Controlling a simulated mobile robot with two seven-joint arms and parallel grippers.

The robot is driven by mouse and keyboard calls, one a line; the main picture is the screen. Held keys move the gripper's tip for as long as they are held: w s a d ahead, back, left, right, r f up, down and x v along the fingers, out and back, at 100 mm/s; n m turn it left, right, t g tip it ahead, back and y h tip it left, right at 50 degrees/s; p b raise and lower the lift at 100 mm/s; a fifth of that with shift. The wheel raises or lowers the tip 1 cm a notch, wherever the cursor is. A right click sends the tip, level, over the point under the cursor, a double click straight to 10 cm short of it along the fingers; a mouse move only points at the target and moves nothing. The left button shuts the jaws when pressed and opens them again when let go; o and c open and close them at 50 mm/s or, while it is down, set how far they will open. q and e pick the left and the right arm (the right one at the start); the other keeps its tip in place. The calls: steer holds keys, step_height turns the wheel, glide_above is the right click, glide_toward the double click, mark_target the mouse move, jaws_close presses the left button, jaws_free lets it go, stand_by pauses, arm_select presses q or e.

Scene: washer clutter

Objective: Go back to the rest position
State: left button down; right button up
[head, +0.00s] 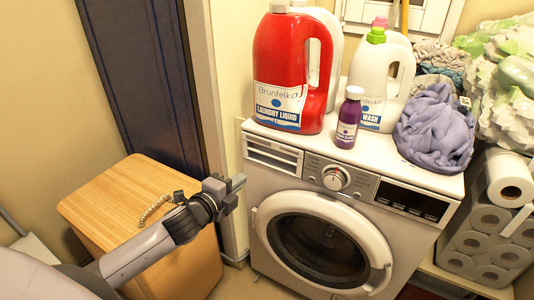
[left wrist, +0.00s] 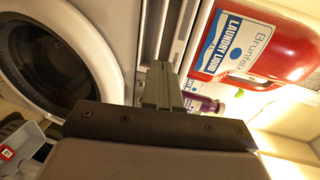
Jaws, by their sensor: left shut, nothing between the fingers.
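My left gripper (head: 237,182) is shut and empty. In the head view it hangs in front of the washer's upper left side, near the wooden box's right edge. In the left wrist view its fingers (left wrist: 162,86) are together, with the washer and bottles beyond. The washing machine (head: 278,168) stands in the middle with its round door (head: 322,240) closed. My right gripper is in neither view.
A wooden box (head: 115,200) with a beaded string (head: 154,208) on top stands left. On the washer are a red laundry liquid bottle (head: 290,65), a purple bottle (head: 348,117), white bottles (head: 378,75) and a purple cloth (head: 436,128). Paper rolls (head: 490,232) stand right.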

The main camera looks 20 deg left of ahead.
arm_select(q)
steer(key=s+d+f+n+g+p, duration=0.1)
steer(key=s+d+f+n+p, duration=0.1)
steer(key=s+n, duration=0.3)
steer(key=s+d+f+n+g+p, duration=0.2)
steer(key=s+n, duration=0.4)
steer(key=s, duration=0.4)
steer(key=s+d+f+n+g+p, duration=0.2)
steer(key=s+d+f+n+p, duration=0.2)
steer(key=s, duration=0.4)
steer(key=shift+s+d+f+n+h, duration=0.2)
steer(key=shift+d+f+n+h, duration=0.2)
steer(key=shift+d+n, duration=0.6)
